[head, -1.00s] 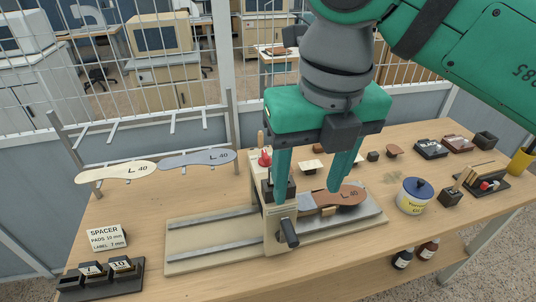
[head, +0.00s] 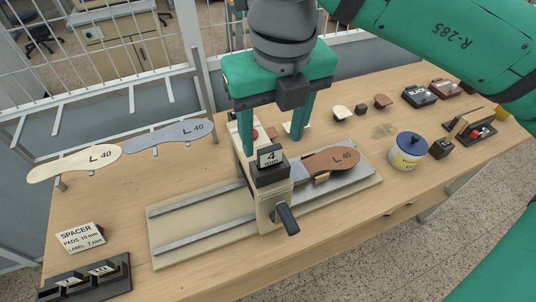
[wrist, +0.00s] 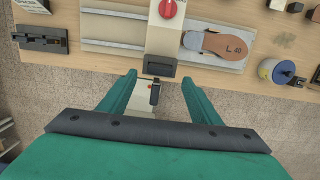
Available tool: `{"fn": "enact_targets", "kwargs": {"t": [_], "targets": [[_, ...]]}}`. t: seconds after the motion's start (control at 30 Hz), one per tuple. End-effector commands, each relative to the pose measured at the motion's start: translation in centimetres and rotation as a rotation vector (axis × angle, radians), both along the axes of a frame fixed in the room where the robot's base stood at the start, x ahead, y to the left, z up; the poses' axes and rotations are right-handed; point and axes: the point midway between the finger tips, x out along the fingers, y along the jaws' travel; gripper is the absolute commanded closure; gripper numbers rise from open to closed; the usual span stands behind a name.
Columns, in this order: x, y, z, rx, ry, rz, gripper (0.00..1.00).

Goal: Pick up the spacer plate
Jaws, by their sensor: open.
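A dark block with a "4 mm" label (head: 270,157) sits on top of the cream press (head: 266,207). It also shows from above as a dark rectangle in the wrist view (wrist: 160,69). My gripper (head: 272,142) is open and empty, with its fingers above and on either side of the block in the head view. The wrist view shows the open fingers (wrist: 158,78) on either side of the press front. A black rack (head: 122,272) at lower left holds plates marked 7 and 10, partly cut off. The sign (head: 80,237) reads pads 10 mm, label 7 mm.
A brown sole (head: 331,159) lies on the press bed, right of the column. A crank handle (head: 287,219) juts from the press front. A yellow-labelled pot (head: 407,152) stands at right.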

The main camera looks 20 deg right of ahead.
Motion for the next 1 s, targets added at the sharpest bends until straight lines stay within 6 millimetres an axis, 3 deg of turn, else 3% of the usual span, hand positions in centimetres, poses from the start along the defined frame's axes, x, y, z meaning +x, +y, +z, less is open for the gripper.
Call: {"fn": "enact_targets", "kwargs": {"t": [0.4,0.73,0.93,1.0], "targets": [[1.1,0.1,-4.6,0.001,0.000,-0.003,0.42],[1.3,0.2,-5.4,0.000,0.000,-0.001,0.42],[1.3,0.2,-5.4,0.000,-0.001,-0.001,0.88],[1.3,0.2,-5.3,0.000,-0.001,-0.001,0.88]]}}
